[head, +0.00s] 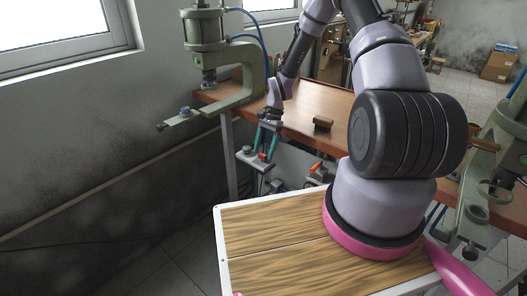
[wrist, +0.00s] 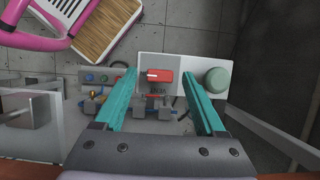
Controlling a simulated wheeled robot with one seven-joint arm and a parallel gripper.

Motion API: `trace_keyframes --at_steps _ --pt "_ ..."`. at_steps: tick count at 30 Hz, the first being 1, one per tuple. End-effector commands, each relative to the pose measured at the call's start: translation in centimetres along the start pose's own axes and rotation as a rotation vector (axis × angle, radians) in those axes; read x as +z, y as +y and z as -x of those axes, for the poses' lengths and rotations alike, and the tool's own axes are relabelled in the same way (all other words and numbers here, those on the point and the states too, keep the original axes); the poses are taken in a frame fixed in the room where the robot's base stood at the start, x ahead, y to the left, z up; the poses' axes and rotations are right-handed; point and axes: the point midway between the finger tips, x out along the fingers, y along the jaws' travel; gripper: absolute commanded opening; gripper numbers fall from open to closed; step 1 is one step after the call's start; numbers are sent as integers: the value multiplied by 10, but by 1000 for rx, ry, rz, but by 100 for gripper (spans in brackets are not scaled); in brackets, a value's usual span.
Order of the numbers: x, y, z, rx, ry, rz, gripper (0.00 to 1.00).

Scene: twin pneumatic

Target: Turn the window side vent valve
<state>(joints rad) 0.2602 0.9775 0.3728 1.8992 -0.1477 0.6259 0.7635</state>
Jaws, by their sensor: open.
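The valve nearer the window has a red handle (wrist: 161,77) on a pale plate (wrist: 150,62). In the head view the red handle (head: 262,156) is small and partly hidden by the fingers. My gripper (head: 265,148) has its teal fingers apart and points down at this valve. In the wrist view my gripper (wrist: 160,72) has one finger on each side of the red handle, with gaps to it. I cannot tell the height between the fingertips and the handle. A second valve with an orange handle (head: 315,167) is further right, away from the window.
A round green knob (wrist: 215,80) sits on the plate just right of the right finger. Hoses and fittings lie below the plate. A green press (head: 240,70) stands at the window end of the wooden bench (head: 310,100). A brown block (head: 323,123) lies on the bench.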

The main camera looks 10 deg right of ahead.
Motion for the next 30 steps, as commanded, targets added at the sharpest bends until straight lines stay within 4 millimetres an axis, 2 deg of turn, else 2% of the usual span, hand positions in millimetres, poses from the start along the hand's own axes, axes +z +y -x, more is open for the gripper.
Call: trace_keyframes --at_steps 11,15,16,17,30 --pt "0 0 -6 0 1 1 72" --pt "0 0 -6 0 1 1 19" --pt "0 0 -6 0 1 1 7" --pt "0 0 -6 0 1 1 0" --pt "0 -1 -6 32 2 78 0"
